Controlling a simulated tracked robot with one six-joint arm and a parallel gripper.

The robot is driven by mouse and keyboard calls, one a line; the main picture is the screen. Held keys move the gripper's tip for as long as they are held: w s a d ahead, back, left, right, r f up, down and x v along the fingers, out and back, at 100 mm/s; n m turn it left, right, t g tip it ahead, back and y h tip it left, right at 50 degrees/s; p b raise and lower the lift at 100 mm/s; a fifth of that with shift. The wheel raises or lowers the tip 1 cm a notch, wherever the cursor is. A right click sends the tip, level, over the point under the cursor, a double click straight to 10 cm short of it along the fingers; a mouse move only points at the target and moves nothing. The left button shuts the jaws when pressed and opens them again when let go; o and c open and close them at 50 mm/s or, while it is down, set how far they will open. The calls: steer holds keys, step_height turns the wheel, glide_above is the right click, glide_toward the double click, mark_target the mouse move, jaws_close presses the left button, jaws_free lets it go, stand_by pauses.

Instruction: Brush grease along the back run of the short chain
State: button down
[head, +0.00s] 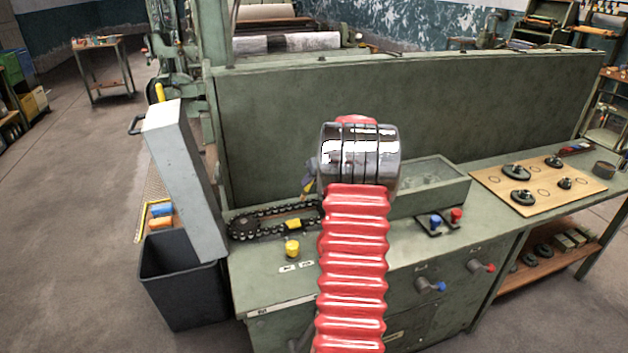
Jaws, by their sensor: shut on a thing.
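The short chain (275,211) is a dark loop lying on the green bench, around a toothed sprocket (243,227) at its left end. Its right end is hidden behind my red-sleeved arm. My gripper (311,168) is almost wholly hidden behind the arm's chrome joint; only a sliver shows at its left. No grease can be made out.
A tall green panel (450,105) rises behind the bench. A lidded box (430,185) and blue and red knobs (445,220) are to the right. A black bin (180,275) stands at left.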

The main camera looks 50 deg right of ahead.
steer(key=shift+w+a, duration=0.8)
steer(key=shift+a, duration=0.35)
steer(key=shift+w+a+f, duration=0.1)
steer(key=shift+w+a, duration=0.4)
steer(key=shift+a, duration=0.25)
steer(key=shift+w+a, duration=0.5)
steer(key=shift+a, duration=0.25)
steer(key=shift+w+a+f, duration=0.1)
steer(key=shift+w+a, duration=0.4)
steer(key=shift+a, duration=0.25)
steer(key=shift+w+a, duration=0.5)
steer(key=shift+a, duration=0.2)
steer(key=shift+a, duration=0.1)
steer(key=shift+w+a, duration=0.5)
steer(key=shift+a, duration=0.2)
steer(key=shift+w+a, duration=0.5)
steer(key=shift+a, duration=0.2)
steer(key=shift+a, duration=0.1)
